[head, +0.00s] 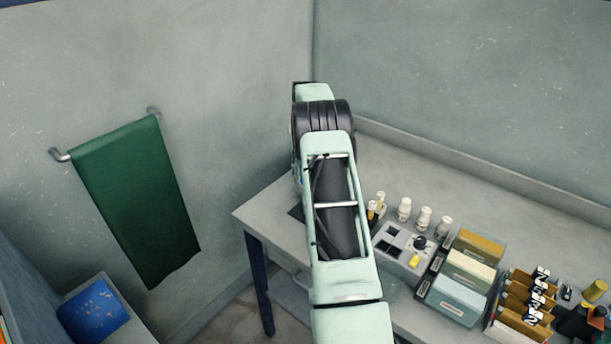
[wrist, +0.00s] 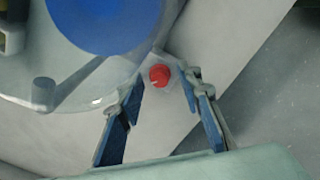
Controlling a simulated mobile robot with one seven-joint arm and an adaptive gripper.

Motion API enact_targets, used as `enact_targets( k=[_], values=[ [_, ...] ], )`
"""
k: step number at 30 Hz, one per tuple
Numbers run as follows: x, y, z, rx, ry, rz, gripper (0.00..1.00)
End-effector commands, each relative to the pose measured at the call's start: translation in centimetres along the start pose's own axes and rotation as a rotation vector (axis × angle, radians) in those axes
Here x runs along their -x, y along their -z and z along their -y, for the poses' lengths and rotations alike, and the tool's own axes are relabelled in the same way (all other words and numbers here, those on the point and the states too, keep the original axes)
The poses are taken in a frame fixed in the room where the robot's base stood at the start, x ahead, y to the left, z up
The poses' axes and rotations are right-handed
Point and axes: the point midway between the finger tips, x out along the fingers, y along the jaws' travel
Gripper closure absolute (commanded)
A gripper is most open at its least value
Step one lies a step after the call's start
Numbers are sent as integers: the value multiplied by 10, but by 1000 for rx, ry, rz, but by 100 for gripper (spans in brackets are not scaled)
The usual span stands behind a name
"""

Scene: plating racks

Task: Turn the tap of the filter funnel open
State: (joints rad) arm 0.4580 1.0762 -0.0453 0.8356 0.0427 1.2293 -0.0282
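In the wrist view, a red knob (wrist: 159,75), which looks like the tap, sits on a pale mount at the side of a clear round vessel, apparently the filter funnel (wrist: 85,88). A blue disc (wrist: 95,22) shows inside the vessel. My gripper (wrist: 163,82) is open, with one blue finger on each side of the red knob near the tips. I cannot tell whether the fingers touch it. In the head view, my arm hides the gripper, and I cannot make out the funnel or its tap.
The grey bench (head: 385,165) runs along the back wall. White bottles (head: 404,210), a grey tray (head: 400,246) and file boxes (head: 466,270) stand to the right of my arm. A green towel (head: 140,200) hangs on the left wall. The bench's back strip is clear.

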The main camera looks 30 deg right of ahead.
Motion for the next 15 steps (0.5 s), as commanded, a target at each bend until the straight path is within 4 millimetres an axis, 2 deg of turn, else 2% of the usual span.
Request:
enact_targets(
  k=[5, 8, 15],
  values=[
    [1, 0, 0, 0, 0, 1, 67],
    [9, 0, 0, 0, 0, -1, 67],
    [56, 1, 0, 0, 0, -4, 67]
  ],
)
